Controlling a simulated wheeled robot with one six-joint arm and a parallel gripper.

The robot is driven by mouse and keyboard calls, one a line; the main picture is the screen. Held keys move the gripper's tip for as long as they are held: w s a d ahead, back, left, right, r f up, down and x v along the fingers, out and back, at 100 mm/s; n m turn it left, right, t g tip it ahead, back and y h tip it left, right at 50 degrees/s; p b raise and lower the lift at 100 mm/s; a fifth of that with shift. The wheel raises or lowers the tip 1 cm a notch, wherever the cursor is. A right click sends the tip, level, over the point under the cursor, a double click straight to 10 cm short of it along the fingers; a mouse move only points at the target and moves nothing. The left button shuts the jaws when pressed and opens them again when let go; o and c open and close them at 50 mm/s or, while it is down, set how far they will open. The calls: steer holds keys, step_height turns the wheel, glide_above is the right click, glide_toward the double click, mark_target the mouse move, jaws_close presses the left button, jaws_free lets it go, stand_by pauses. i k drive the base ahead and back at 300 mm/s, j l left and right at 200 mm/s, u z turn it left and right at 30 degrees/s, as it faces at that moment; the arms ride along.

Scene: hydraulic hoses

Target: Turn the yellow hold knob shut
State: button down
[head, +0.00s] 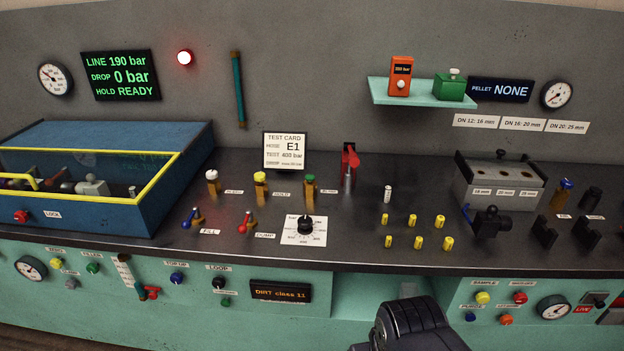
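The yellow hold knob (260,177) tops a brass valve standing on the dark bench top, left of centre. A small label beside it appears to read HOLD. A white-topped valve (212,175) stands to its left and a green-topped one (309,180) to its right. The display (120,75) reads LINE 190 bar, DROP 0 bar, HOLD READY. My gripper (410,322) shows as a dark shape at the bottom edge, low and to the right of the knob, well apart from it. Its fingers cannot be made out.
A blue, yellow-edged box (185,170) stands at the left. Blue (190,218) and red (246,222) levers and a black dial (305,226) stand in front of the knob. The test card (284,150) is behind. A red-handled valve (349,165) stands right.

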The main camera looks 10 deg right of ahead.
mark_target(259, 177)
steer(key=i+l+u, duration=0.2)
steer(key=i+u, duration=0.15)
steer(key=i+l+u, duration=0.3)
steer(key=i, duration=0.2)
